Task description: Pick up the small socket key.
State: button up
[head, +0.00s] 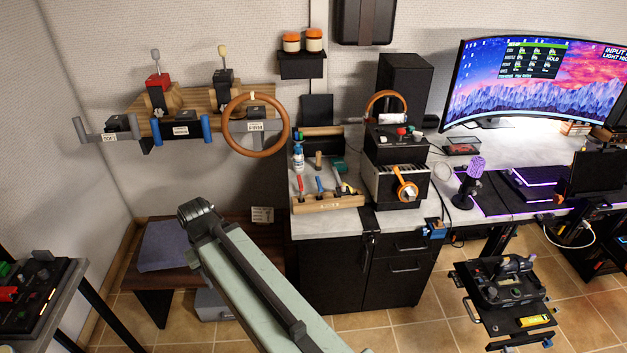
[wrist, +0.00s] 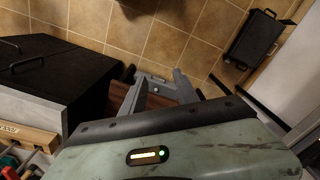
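A wooden tool rack (head: 327,203) stands on the grey worktop left of the desk and holds several small tools with red, blue and dark handles. I cannot tell which, if any, is the small socket key. The rack's edge also shows at the lower left of the wrist view (wrist: 28,138). My gripper (wrist: 160,76) shows in the wrist view as two grey fingers spread apart, with nothing visible between them. It is away from the rack. In the head view my pale green arm reaches up from the bottom, and its fingers cannot be made out.
A black cabinet (head: 400,275) supports the worktop. A low wooden bench (head: 195,286) with a grey-blue cushion (head: 163,246) stands left of it. A steering wheel (head: 256,125) hangs on the wall above. A black wheeled stand (head: 505,300) is at right; tiled floor lies open before the cabinet.

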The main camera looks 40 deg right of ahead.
aim_at(319, 182)
jog(key=i, duration=1.1)
jog(key=u, duration=0.1)
